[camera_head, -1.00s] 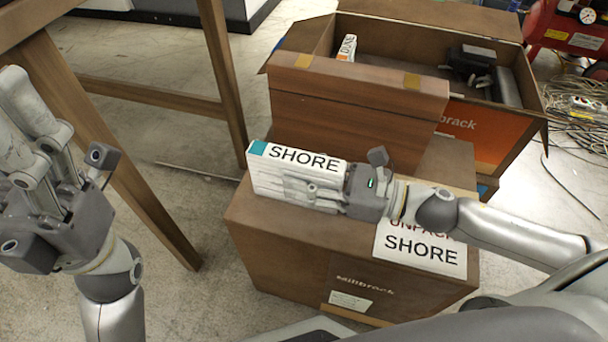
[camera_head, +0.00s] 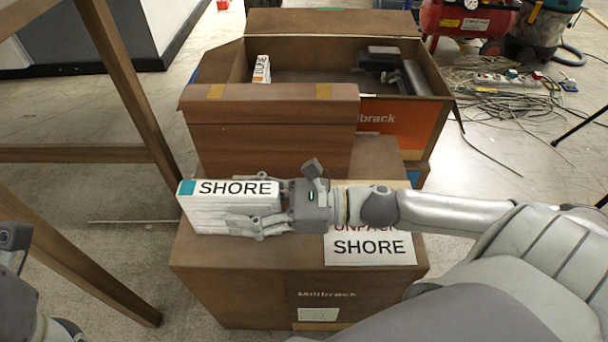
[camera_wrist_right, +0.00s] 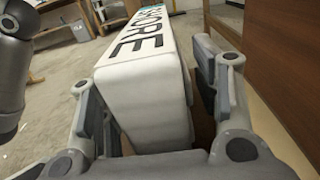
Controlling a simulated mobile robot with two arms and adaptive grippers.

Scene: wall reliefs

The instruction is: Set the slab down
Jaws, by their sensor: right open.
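The white slab marked SHORE (camera_head: 222,212), with a teal corner, stands on its long edge on top of the closed brown carton (camera_head: 215,258), near its left end. My right gripper (camera_head: 262,222) is open around the slab's right end. In the right wrist view the slab (camera_wrist_right: 150,85) lies between the two spread fingers, with a gap beside the right finger. A white sheet reading UNPACK SHORE (camera_head: 370,248) lies on the carton's right part. My left gripper (camera_head: 12,245) shows only in part at the left edge, so its jaws cannot be judged.
Behind is an open carton (camera_head: 405,130) holding a slab with an orange label (camera_head: 262,70) and dark objects. A brown block (camera_head: 270,135) stands just behind the slab. Wooden table legs (camera_head: 125,80) rise at left. Cables (camera_head: 510,90) lie on the floor at right.

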